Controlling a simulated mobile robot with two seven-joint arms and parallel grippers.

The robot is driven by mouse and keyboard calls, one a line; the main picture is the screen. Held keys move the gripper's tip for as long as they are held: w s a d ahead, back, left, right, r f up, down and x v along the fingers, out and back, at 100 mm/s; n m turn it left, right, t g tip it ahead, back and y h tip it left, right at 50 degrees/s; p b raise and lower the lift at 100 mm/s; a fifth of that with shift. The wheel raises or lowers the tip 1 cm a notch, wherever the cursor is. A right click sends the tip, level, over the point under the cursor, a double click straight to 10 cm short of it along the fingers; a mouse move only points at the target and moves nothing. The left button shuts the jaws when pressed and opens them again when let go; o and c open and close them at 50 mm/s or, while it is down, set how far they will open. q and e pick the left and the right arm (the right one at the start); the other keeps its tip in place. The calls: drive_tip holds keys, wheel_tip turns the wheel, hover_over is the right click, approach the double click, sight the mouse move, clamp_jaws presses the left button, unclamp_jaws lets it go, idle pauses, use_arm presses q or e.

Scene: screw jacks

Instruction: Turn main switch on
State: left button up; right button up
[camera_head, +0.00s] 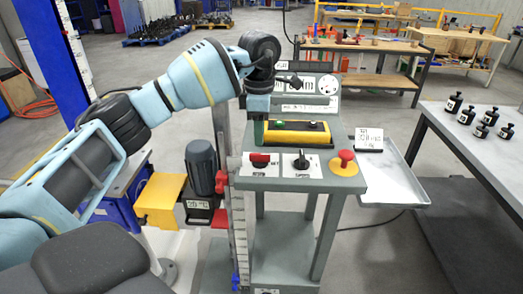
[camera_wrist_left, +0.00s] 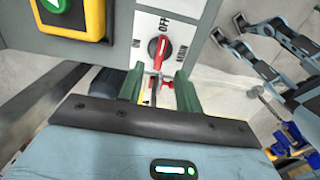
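The main switch (camera_wrist_left: 158,47) has a red handle on a white plate marked ON, OFF and MAIN in the left wrist view. Its handle lies roughly in line with the OFF mark. In the head view the red switch (camera_head: 260,159) is at the left of the grey control panel (camera_head: 300,184). My left gripper (camera_head: 259,134) points down just above and behind it. In the left wrist view its two green fingers (camera_wrist_left: 158,84) are apart, with the switch ahead of the gap. I cannot tell whether they touch it. My right gripper is not in view.
A black rotary knob (camera_head: 301,162) and a red emergency stop (camera_head: 345,158) sit right of the switch. A yellow button box (camera_head: 298,139) is just behind. A grey motor (camera_head: 202,167) stands left. A table with black screw jacks (camera_head: 467,115) is at right.

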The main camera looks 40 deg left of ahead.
sight(260, 154)
use_arm(q)
drive_tip(key=shift+f, duration=3.15)
drive_tip(key=shift+c, duration=0.4)
clamp_jaws()
